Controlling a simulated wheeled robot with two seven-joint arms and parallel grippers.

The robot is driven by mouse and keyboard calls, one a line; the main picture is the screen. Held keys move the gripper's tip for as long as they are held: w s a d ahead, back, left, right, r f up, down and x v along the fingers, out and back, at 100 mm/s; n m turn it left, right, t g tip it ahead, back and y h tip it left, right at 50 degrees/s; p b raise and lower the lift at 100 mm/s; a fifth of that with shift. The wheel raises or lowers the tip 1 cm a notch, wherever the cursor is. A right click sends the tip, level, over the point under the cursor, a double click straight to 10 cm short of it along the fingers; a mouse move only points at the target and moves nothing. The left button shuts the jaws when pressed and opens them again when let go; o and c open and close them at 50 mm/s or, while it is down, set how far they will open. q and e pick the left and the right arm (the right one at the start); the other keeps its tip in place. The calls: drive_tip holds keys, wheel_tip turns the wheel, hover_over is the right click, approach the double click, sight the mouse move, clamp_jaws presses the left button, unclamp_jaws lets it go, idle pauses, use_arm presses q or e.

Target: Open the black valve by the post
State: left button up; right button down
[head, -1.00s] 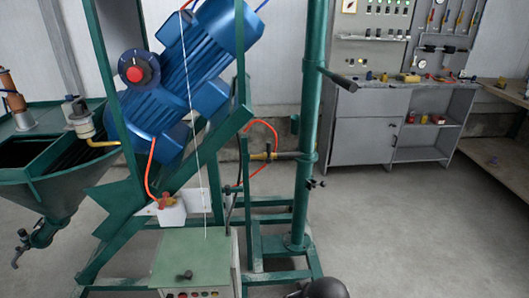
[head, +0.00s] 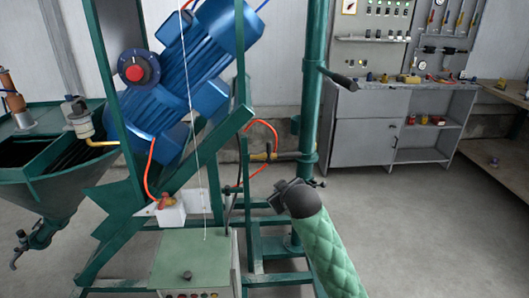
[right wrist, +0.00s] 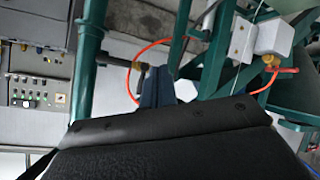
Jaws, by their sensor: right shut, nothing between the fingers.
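The green post (head: 313,110) stands upright right of the motor frame. A short pipe with a brass fitting (head: 262,156) and an orange hose runs left from it; this fitting also shows in the right wrist view (right wrist: 141,66). A small dark knob (head: 319,184) sits low on the post, beside my right gripper (head: 284,200). I cannot tell which dark part here is the black valve. In the right wrist view the fingers (right wrist: 157,78) are shut and empty, overlapping the area just below the fitting. Contact cannot be told. My left gripper is not in view.
A black lever (head: 341,80) sticks out right from the post higher up. The blue motor (head: 185,85) and green frame fill the left. A green box (head: 190,258) stands on the floor in front. A grey cabinet (head: 365,128) is behind; floor to the right is clear.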

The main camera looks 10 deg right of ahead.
sight(269, 153)
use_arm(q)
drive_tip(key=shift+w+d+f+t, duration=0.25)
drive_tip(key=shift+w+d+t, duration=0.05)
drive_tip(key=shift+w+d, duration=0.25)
use_arm(e)
drive_tip(key=w+a+r+n+t+y, duration=0.1)
drive_tip(key=w+a+n+t, duration=0.1)
drive_tip(key=w+n, duration=0.3)
drive_tip(key=w+a+r+n+t+y, duration=0.1)
drive_tip(key=w+r+n+t+y, duration=0.1)
drive_tip(key=n, duration=0.7)
drive_tip(key=w+t, duration=0.1)
drive_tip(key=w, duration=0.1)
drive_tip(key=shift+w+a+r+t+y, duration=0.3)
drive_tip(key=shift+w+a, duration=0.05)
use_arm(q)
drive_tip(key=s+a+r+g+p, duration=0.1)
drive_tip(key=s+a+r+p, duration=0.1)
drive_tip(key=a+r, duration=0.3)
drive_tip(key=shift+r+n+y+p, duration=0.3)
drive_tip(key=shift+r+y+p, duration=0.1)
drive_tip(key=shift+p, duration=0.4)
use_arm(e)
drive_tip(key=w+d, duration=0.1)
drive_tip(key=w, duration=0.8)
drive_tip(key=shift+w, duration=0.2)
